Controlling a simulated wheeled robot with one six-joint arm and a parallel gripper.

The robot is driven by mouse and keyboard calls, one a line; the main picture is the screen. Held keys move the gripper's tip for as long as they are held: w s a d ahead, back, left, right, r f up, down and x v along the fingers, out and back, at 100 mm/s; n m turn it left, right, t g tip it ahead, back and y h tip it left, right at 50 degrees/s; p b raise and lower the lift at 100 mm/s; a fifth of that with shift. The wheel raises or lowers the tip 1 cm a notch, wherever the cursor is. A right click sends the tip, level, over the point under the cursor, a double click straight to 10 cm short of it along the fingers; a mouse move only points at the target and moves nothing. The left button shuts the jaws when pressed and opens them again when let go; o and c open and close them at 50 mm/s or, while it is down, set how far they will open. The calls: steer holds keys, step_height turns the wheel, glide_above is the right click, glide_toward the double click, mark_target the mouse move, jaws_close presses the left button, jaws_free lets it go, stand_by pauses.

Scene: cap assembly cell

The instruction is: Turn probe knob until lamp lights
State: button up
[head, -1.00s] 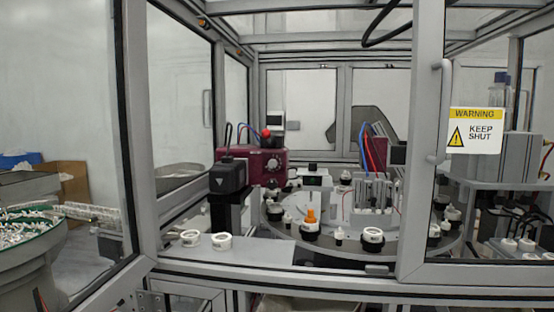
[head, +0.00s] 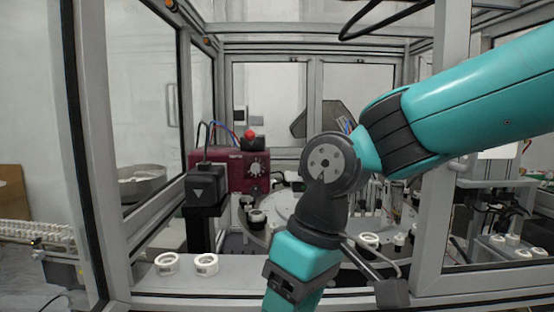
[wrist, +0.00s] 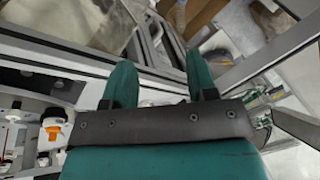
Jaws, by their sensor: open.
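The maroon box (head: 222,160) stands behind the front sill in the head view. A round pale knob (head: 255,169) with marks around it is on its front face. A small red round part (head: 249,135) sits on top of the box; I cannot tell whether it is the lamp or whether it is lit. My arm reaches in from the right, and its end points down, right of and in front of the box. My gripper (wrist: 161,80) shows in the wrist view with two teal fingers apart and nothing between them. The knob is not visible there.
Two white rings (head: 166,264) (head: 206,264) lie on the front sill. A black block (head: 207,182) on a post stands left of the knob. The turntable (head: 305,207) is partly behind my arm. Frame posts flank the opening.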

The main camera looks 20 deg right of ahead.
steer(key=w+d+r+m+h+p, duration=0.1)
steer(key=w+d+r+m+p, duration=0.2)
steer(key=w+r, duration=0.6)
steer(key=w+d+r+m+h+p, duration=0.2)
steer(key=w+d+r+m+p, duration=0.15)
steer(key=w+r, duration=0.6)
steer(key=w+d+r+m+p, duration=0.3)
steer(key=w+d+r+m, duration=0.1)
steer(key=w+d, duration=0.25)
steer(key=w+d+r+m+p, duration=0.3)
steer(key=w+d+r+m, duration=0.15)
steer(key=w+d, duration=0.2)
steer(key=f+b, duration=0.8)
steer(key=f, duration=0.9)
steer(key=shift+a+f, duration=0.2)
steer(key=shift+w, duration=0.1)
steer(key=c, duration=0.9)
steer(key=shift+c, duration=0.2)
